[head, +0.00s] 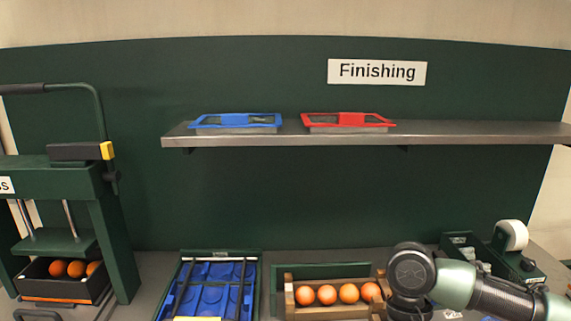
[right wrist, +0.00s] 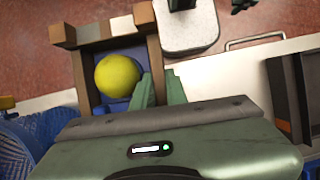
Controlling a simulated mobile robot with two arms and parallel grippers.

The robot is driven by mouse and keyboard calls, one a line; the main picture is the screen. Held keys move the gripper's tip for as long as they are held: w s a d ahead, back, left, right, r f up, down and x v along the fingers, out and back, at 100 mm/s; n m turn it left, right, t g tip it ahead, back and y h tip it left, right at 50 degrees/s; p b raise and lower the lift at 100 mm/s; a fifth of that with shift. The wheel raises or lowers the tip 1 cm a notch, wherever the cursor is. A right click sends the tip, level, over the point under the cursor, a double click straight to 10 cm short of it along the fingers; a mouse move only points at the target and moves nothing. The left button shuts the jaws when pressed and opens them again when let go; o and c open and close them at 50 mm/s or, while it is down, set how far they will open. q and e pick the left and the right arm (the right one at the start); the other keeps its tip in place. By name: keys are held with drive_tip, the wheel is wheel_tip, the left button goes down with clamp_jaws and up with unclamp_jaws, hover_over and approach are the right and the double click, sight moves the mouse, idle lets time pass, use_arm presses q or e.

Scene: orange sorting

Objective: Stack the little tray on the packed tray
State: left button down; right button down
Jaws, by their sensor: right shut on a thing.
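In the right wrist view, my right gripper (right wrist: 161,86) has its green fingers closed on the side wall of a small wooden tray (right wrist: 154,50). The tray has a blue floor, and a round yellow fruit (right wrist: 117,75) sits inside it. In the head view, my right arm (head: 445,281) comes in from the right; its gripper and the held tray are not seen there. A wooden tray (head: 290,303) with several oranges (head: 327,294) stands beside the arm. I cannot tell which tray is the packed one. My left gripper is out of view.
A blue crate (head: 215,275) stands left of the orange tray. A press (head: 65,185) at the left has a black bin (head: 95,288) with oranges under it. A shelf (head: 450,135) holds a blue tray (head: 236,121) and a red tray (head: 347,121). A tape dispenser (head: 512,237) stands at the right.

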drive_tip(key=shift+s+d+f, duration=0.1)
drive_tip(key=shift+s+d, duration=0.05)
drive_tip(key=shift+s, duration=0.05)
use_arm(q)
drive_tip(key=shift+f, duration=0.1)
use_arm(e)
drive_tip(key=shift+w, duration=0.15)
idle(0.4)
